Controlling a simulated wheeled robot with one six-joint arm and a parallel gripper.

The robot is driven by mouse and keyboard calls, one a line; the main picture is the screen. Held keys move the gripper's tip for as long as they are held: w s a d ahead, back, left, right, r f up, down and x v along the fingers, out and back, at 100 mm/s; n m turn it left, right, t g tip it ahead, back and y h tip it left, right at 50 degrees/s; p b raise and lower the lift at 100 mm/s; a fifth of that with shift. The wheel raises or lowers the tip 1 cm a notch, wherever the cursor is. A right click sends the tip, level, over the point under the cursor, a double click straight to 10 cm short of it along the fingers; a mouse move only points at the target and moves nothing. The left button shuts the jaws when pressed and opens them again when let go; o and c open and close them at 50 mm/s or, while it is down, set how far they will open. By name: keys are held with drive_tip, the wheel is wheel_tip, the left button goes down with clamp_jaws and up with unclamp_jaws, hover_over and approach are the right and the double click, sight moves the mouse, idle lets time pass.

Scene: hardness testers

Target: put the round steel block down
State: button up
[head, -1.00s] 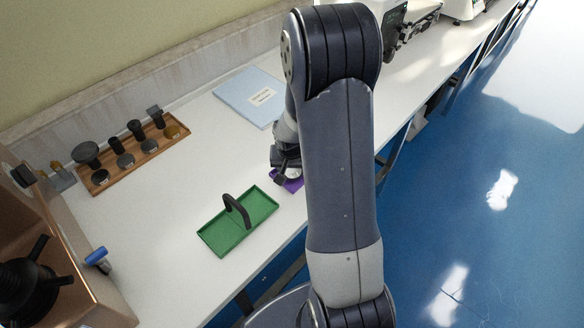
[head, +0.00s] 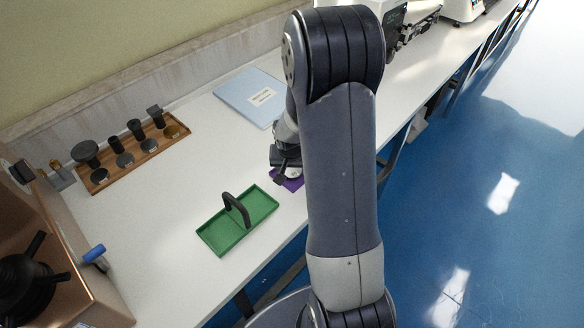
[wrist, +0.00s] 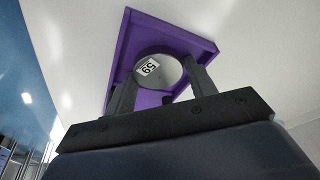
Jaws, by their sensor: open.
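The round steel block (wrist: 158,72) is a grey disc with a white number label. It lies in a purple square tray (wrist: 127,50) with a raised rim. In the head view the purple tray (head: 292,184) is partly hidden by my arm, and a pale bit of the block (head: 294,173) shows under the gripper. My gripper (wrist: 162,86) is open, with one finger on each side of the block. Whether a finger still touches the block I cannot tell.
A green tray (head: 212,236) with a dark arched handle stands left of the purple tray. A wooden rack (head: 150,148) with several dark tools and discs is near the wall. A blue folder (head: 238,92) lies behind. A copper-coloured machine (head: 85,300) stands at lower left.

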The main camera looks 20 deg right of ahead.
drive_tip(key=shift+s+f, duration=0.45)
drive_tip(key=shift+f, duration=0.2)
drive_tip(key=shift+w+r+p, duration=0.2)
drive_tip(key=shift+r+p, duration=0.55)
drive_tip(key=shift+p, duration=0.25)
drive_tip(key=v, duration=1.2)
drive_tip(key=shift+w, duration=0.35)
drive_tip(key=x, duration=1)
drive_tip(key=shift+d+f, duration=0.1)
drive_tip(key=shift+f, duration=0.25)
drive_tip(key=shift+s+r, duration=0.1)
